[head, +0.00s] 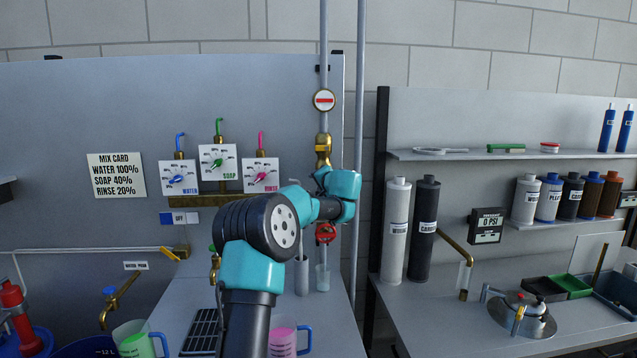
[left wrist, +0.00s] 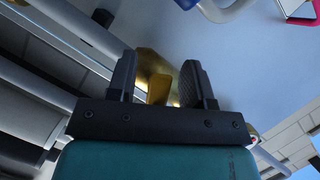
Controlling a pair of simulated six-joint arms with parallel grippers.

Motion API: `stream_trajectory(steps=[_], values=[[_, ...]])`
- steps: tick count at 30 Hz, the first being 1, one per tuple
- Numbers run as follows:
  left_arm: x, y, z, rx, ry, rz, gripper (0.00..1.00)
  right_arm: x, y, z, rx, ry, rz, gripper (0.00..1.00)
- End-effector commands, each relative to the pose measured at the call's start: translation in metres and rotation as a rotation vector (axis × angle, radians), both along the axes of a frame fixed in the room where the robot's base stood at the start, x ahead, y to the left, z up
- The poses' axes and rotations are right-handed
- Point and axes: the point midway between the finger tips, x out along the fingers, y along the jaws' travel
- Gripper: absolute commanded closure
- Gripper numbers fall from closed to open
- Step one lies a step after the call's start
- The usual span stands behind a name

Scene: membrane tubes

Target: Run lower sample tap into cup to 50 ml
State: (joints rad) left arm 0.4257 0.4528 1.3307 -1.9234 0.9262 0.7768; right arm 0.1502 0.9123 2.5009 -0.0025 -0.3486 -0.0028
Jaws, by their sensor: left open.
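A vertical pipe carries a brass valve with a yellow handle (head: 322,148). Below it a red-handled fitting (head: 325,233), which looks like the lower tap, shows beneath my arm. A clear cup (head: 322,280) stands on the bench below this fitting; its level is too small to read. My left gripper (head: 322,181) is by the pipe, just below the brass valve, partly hidden by its own wrist. In the left wrist view its fingers (left wrist: 160,82) are open, with a yellow handle (left wrist: 159,89) and brass body showing between or behind them; I cannot tell whether they touch. My right gripper is out of view.
A grey cylinder (head: 301,275) stands left of the cup. A pink-filled jug (head: 283,338) and a green-filled jug (head: 135,340) stand in front. Tall white (head: 396,230) and black (head: 424,230) cartridges stand to the right. Three dial taps are left of the pipe.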

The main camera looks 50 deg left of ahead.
Motion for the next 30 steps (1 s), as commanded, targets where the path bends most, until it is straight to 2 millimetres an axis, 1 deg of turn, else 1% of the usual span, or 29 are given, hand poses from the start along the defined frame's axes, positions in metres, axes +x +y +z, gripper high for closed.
stream_trajectory(steps=[7,11,17,30], values=[[-0.001,-0.003,0.000,-0.001,0.001,-0.001,0.53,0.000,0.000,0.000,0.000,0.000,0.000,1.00],[-0.003,-0.013,0.003,0.000,0.000,-0.001,0.53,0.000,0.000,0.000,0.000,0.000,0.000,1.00],[-0.012,-0.044,0.010,0.000,0.001,-0.002,0.53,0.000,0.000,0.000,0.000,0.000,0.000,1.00],[-0.036,-0.124,0.025,0.000,-0.001,-0.004,0.53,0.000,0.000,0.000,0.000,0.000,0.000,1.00]])
